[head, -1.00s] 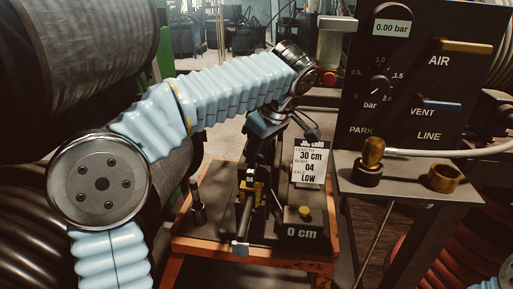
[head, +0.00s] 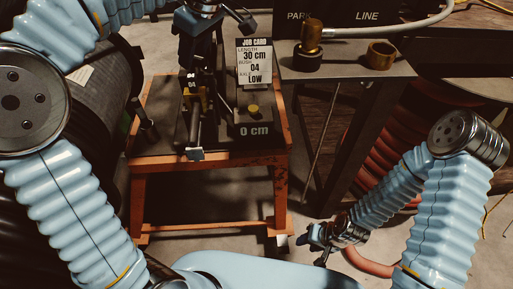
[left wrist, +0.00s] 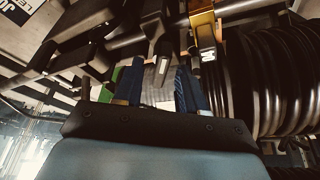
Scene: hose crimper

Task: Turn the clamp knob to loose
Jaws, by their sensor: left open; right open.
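The crimping rig (head: 165,140) stands on an orange-framed bench, with a brass block labelled 04 (head: 193,100) on it. A dark rod with a pale square end (head: 195,154) projects toward me at its front. A small yellow round knob (head: 253,109) sits above the 0 cm label. I cannot tell for certain which part is the clamp knob. My left gripper (head: 218,22) is open above the back of the rig, partly cut off by the top edge. In the left wrist view its fingers (left wrist: 157,88) are apart, with a dark pale-ended part (left wrist: 163,66) beyond them. My right gripper (head: 326,240) is open, low right of the bench.
The job card (head: 255,62) stands upright right of the rig. A dark side table (head: 345,68) holds a brass fitting (head: 311,36) and a brass ring (head: 381,54). Black hose reels (head: 95,100) crowd the left. A red hose coil (head: 365,150) lies at right.

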